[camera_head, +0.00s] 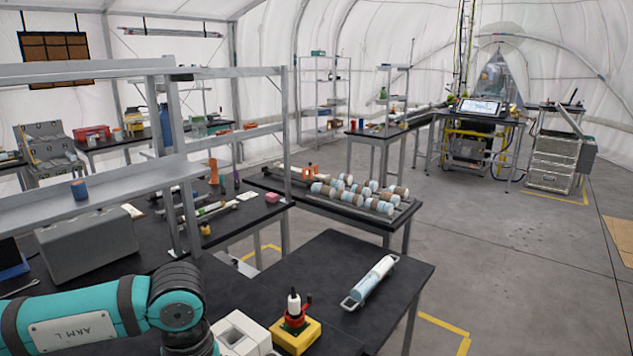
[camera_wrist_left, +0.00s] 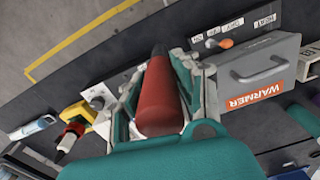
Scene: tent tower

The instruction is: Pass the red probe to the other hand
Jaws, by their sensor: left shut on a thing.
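In the left wrist view my left gripper (camera_wrist_left: 160,75) is shut on the red probe (camera_wrist_left: 160,98). The probe is a red, tapered body with a dark tip pointing away from the wrist. The fingers sit on both sides of it. In the head view my left arm comes in at the bottom left, and its gripper and the probe are out of the picture. My right gripper shows in neither view.
A yellow block (camera_head: 297,339) with a red collar and white bottle stands beside a white box (camera_head: 243,336). The wrist view shows a grey WARMER box (camera_wrist_left: 284,60). The table's right part is mostly bare.

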